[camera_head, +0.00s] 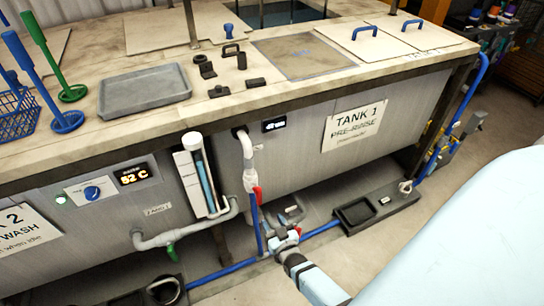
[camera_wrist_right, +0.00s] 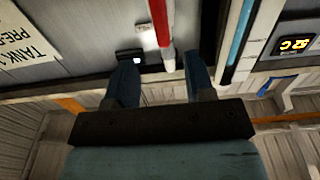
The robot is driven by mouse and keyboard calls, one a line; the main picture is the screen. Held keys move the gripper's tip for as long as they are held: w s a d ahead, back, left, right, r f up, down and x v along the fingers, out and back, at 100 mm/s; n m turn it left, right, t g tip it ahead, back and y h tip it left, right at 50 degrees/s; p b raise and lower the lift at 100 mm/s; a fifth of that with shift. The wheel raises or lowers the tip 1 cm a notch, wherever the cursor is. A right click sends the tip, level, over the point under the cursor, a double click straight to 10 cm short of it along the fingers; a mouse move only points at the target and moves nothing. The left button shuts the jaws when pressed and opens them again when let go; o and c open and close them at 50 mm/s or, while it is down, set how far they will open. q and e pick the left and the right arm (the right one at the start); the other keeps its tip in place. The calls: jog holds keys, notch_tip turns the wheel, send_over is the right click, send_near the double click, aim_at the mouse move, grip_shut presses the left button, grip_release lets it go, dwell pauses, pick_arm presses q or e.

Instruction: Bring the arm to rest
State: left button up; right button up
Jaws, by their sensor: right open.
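My right arm comes in from the lower right of the head view as a large light blue shape. Its gripper (camera_head: 290,213) is low in front of the tanks, beside the blue pipe and the red-handled valve (camera_head: 257,194). In the right wrist view the two dark fingers (camera_wrist_right: 161,70) stand apart with nothing held between them. Beyond them is a pale pipe with a red part (camera_wrist_right: 160,22); I cannot tell the distance. My left gripper is not in view.
Tank 1's front with its white sign (camera_head: 355,127) stands behind the gripper. A grey tray (camera_head: 144,88), blue basket (camera_head: 15,116) and small dark parts sit on the top. A dark tray (camera_head: 376,207) lies below. Floor at the right front looks clear.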

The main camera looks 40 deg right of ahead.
dwell(0.3)
jog(key=s+a+r+n+g+y+p, duration=0.5)
jog(key=s+a+r+g+y, duration=0.1)
jog(key=s+a+r, duration=0.8)
jog(key=shift+s+r+n+y+p, duration=0.3)
jog(key=shift+s+r+y, duration=0.1)
jog(key=shift+s+y, duration=0.5)
jog(key=shift+a, duration=0.1)
dwell(5.3)
